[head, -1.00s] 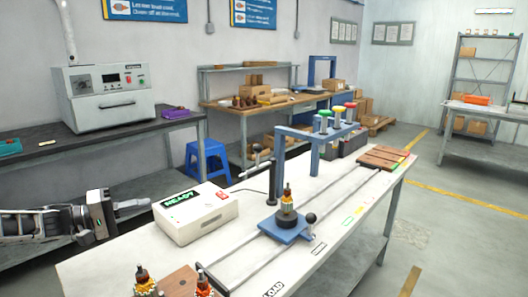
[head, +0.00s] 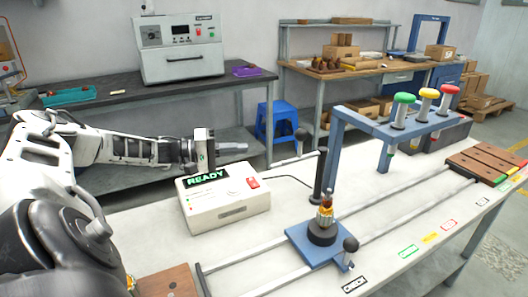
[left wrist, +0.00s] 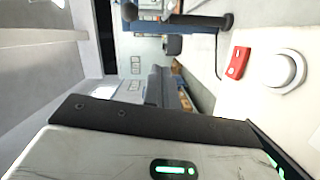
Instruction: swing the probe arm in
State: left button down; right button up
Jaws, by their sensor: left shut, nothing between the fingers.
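The probe arm is a thin silver rod (head: 285,162) on a black upright post (head: 319,180), with a black ball (head: 301,134) above it. The rod points left from the post, away from the armature (head: 326,212). The armature stands upright on a blue carriage (head: 310,250) in front of the post. The post also shows at the top of the left wrist view (left wrist: 200,20). My left gripper (head: 243,148) is shut and empty. It is at the back of the white tester box (head: 226,205), left of the rod and apart from it. My right gripper is out of view.
The tester shows READY and has a red switch (head: 253,183). A blue frame (head: 338,130) with green, yellow and red-topped plungers stands behind the post. Two rails (head: 410,208) lead right to a brown slotted block (head: 480,165).

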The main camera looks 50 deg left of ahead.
pick_arm(q)
jog(key=w+d+f+p, duration=0.1)
jog(key=w+d+p, duration=0.1)
jog(key=w+d, duration=0.5)
jog(key=shift+d+p, duration=0.4)
jog(key=shift+d, duration=0.3)
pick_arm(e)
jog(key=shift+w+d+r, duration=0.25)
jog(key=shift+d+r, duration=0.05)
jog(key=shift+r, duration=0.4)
pick_arm(q)
jog(key=shift+w+f, duration=0.1)
jog(key=shift+w, duration=0.1)
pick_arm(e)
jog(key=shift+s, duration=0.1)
